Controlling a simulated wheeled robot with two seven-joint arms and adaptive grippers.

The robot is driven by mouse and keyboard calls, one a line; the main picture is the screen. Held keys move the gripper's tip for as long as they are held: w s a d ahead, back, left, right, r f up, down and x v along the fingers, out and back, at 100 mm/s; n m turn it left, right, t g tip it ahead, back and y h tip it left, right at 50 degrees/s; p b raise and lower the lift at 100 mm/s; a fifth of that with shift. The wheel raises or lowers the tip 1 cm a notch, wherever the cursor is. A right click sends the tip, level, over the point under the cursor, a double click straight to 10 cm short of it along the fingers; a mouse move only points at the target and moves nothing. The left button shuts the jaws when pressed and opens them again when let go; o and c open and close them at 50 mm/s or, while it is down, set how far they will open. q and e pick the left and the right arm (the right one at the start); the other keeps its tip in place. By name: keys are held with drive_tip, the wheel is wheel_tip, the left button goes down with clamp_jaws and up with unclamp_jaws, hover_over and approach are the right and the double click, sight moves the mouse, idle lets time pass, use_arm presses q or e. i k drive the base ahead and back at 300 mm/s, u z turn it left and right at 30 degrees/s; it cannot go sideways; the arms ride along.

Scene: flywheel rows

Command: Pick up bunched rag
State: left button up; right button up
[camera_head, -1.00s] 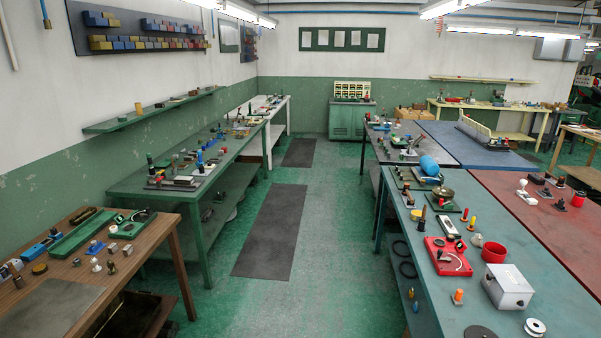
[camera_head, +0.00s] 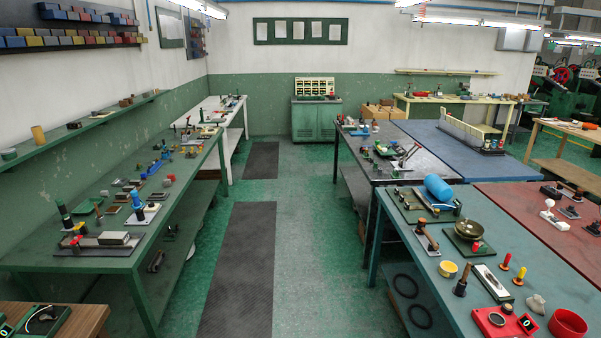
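A small off-white crumpled lump (camera_head: 536,303), which looks like the bunched rag, lies on the blue-green workbench (camera_head: 440,280) at the lower right. It sits just above the red bowl (camera_head: 568,325) and to the right of a red device (camera_head: 502,322). It is small in view, so I cannot make out its folds. Neither of my grippers shows in the head view.
A yellow cup (camera_head: 447,269), red and yellow pegs and a brass dish (camera_head: 468,230) share that bench. A green bench (camera_head: 75,260) stands at the left. The aisle between, with a dark floor mat (camera_head: 238,270), is clear.

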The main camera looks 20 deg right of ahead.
sight(535, 303)
drive_tip(key=i, duration=1.75)
drive_tip(key=z, duration=3.45)
